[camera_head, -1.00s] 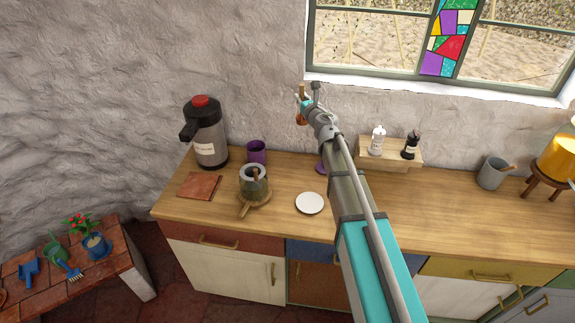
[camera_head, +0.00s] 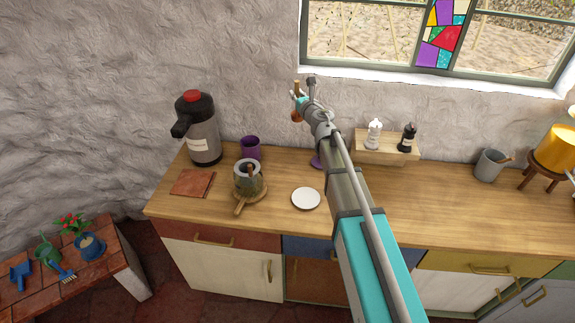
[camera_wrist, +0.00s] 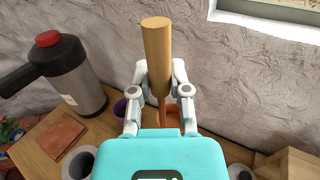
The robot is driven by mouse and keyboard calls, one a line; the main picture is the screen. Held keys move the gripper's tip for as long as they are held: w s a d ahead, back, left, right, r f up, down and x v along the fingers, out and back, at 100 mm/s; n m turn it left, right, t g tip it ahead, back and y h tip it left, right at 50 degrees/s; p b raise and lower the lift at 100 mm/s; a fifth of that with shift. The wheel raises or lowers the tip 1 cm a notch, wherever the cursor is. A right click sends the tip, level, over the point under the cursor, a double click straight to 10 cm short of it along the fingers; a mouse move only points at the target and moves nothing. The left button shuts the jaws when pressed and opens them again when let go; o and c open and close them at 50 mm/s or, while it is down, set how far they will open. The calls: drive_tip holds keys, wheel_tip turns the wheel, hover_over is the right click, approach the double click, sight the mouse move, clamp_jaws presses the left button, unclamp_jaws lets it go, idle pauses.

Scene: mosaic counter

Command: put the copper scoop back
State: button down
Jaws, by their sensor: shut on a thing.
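My gripper (camera_head: 301,103) is shut on the wooden handle of the copper scoop (camera_head: 296,116), held up in front of the wall, above the counter. In the wrist view the thick, pale wooden handle of the scoop (camera_wrist: 157,55) stands up between the two fingers of my gripper (camera_wrist: 159,85). The copper bowl is below the fingers, partly hidden by them and the turquoise gripper body. The scoop looks clear of everything but the gripper.
On the counter (camera_head: 330,222) stand a flask (camera_head: 204,140), a purple cup (camera_head: 250,147), a grey pot (camera_head: 240,182) on a wooden stand, a white plate (camera_head: 306,198) and a grey crock (camera_head: 487,166). A small shelf (camera_head: 385,152) holds two bottles. A window sits behind.

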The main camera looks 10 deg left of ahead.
drive_tip(key=s+d+f+b, duration=0.2)
drive_tip(key=f+b, duration=0.5)
drive_tip(key=s+d+f+y+b, duration=0.1)
drive_tip(key=s+f+b, duration=0.1)
drive_tip(key=f+b, duration=0.5)
drive_tip(key=shift+s+d+f+n+g, duration=0.3)
drive_tip(key=shift+d+f+n, duration=0.1)
drive_tip(key=shift+f, duration=0.1)
drive_tip(key=w+a+f+b, duration=0.7)
drive_tip(key=w+f+b, duration=0.2)
drive_tip(key=w, duration=0.2)
drive_tip(key=shift+a, duration=0.15)
drive_tip(key=shift+w+a+f+b, duration=0.15)
drive_tip(key=shift+f+b, duration=0.85)
drive_tip(key=shift+b, duration=0.05)
drive_tip(key=shift+w+a+f+b, duration=0.1)
drive_tip(key=shift+w+f+b, duration=0.05)
drive_tip(key=shift+f+b, duration=0.85)
drive_tip(key=shift+f, duration=0.1)
